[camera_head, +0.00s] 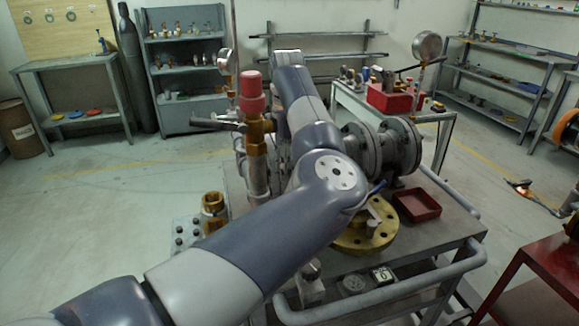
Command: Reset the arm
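My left arm (250,235) comes in from the lower left, crosses the cart and bends up at its elbow joint (335,172). Its upper link (308,110) points away, toward the back shelves. The fingers of my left gripper cannot be made out beyond or behind the arm. My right gripper is not in view. A grey flanged valve body (398,148) sits on the cart (455,215), right of the elbow and partly behind the arm. A brass fitting with a red cap (252,92) stands upright left of the arm.
On the cart are a red tray (416,206), a brass flange (358,240) and a brass nut (214,210). A pressure gauge (426,46) rises behind the valve. A red table (545,255) is at right. The floor (110,205) at left is clear.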

